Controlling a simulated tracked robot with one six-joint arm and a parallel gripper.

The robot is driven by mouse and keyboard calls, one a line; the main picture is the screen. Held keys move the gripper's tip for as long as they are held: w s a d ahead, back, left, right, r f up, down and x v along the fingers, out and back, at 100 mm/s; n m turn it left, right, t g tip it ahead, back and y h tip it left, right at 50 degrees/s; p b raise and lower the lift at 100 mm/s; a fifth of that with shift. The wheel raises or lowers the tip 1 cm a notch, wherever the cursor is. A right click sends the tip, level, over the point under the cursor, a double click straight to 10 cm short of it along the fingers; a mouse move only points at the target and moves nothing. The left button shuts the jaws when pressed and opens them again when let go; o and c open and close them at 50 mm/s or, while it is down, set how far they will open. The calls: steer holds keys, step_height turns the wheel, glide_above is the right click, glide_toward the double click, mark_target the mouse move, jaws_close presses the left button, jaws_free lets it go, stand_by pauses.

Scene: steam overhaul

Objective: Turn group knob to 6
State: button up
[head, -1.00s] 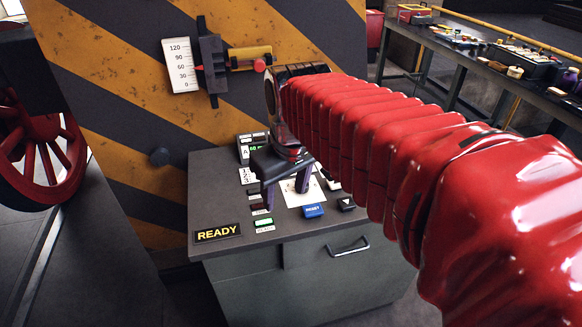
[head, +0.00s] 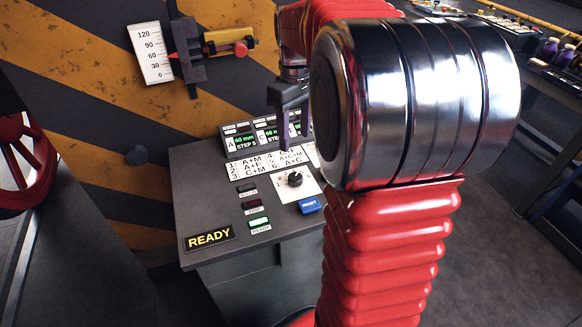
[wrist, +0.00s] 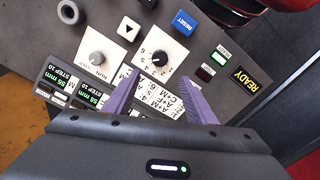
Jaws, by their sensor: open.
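The group knob (head: 295,179) is a small dark round knob on a white plate marked with numbers, on the grey console's sloping top. It also shows in the wrist view (wrist: 160,57), upside down, with digits up to 6 around it. I cannot read its pointer setting for certain. My gripper (head: 294,143) has two purple fingers and is above the console, behind the knob in the head view. In the wrist view my gripper (wrist: 162,76) is open and empty, its fingertips apart, with the knob just beyond the gap between them.
A blue RESET button (head: 310,205), a lit green READY lamp (head: 259,223), green displays (head: 245,140) and a READY sign (head: 209,238) surround the knob. A striped wall with a gauge (head: 152,52) stands behind.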

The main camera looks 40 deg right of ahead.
mark_target(295, 176)
steer(key=shift+s+d, duration=0.1)
step_height(295, 176, down, 14)
steer(key=shift+r, duration=0.1)
stand_by(0.7)
steer(key=c, duration=1)
